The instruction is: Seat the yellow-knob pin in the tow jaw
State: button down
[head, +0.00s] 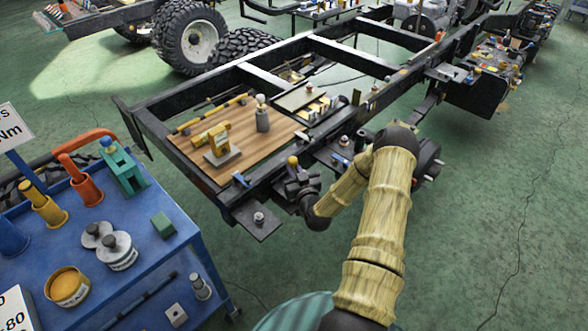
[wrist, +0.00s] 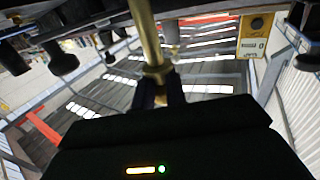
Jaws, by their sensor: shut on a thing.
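The yellow-knob pin (head: 292,161) is in my gripper (head: 302,186), its round knob showing above the dark fingers in the head view. My gripper is shut on it beside the near long rail of the chassis frame (head: 275,185). In the wrist view, a brass-coloured shaft (wrist: 147,30) runs from the top edge down to the dark fingers (wrist: 160,92). The pin's lower end is hidden in the head view. I cannot make out the tow jaw for certain; the fingers and dark frame parts crowd that spot.
A wooden board (head: 200,175) on the frame carries a yellow clamp-like piece (head: 217,142) and a grey cylinder (head: 262,120). A dark plate with a bolt (head: 257,220) juts from the frame's near corner. A blue cart (head: 165,230) with tools stands left. Green floor at right is clear.

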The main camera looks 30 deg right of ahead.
jog(key=shift+f+b, duration=2.4)
jog(key=shift+f, duration=0.65)
dwell(1.5)
jog(key=c, duration=1.4)
grip_release()
jog(key=shift+o, duration=0.2)
jog(key=shift+r, duration=0.15)
jog(key=shift+r+p, duration=1.05)
jog(key=shift+r, duration=0.35)
jog(key=shift+r+p, duration=1.7)
jog(key=shift+r, duration=0.75)
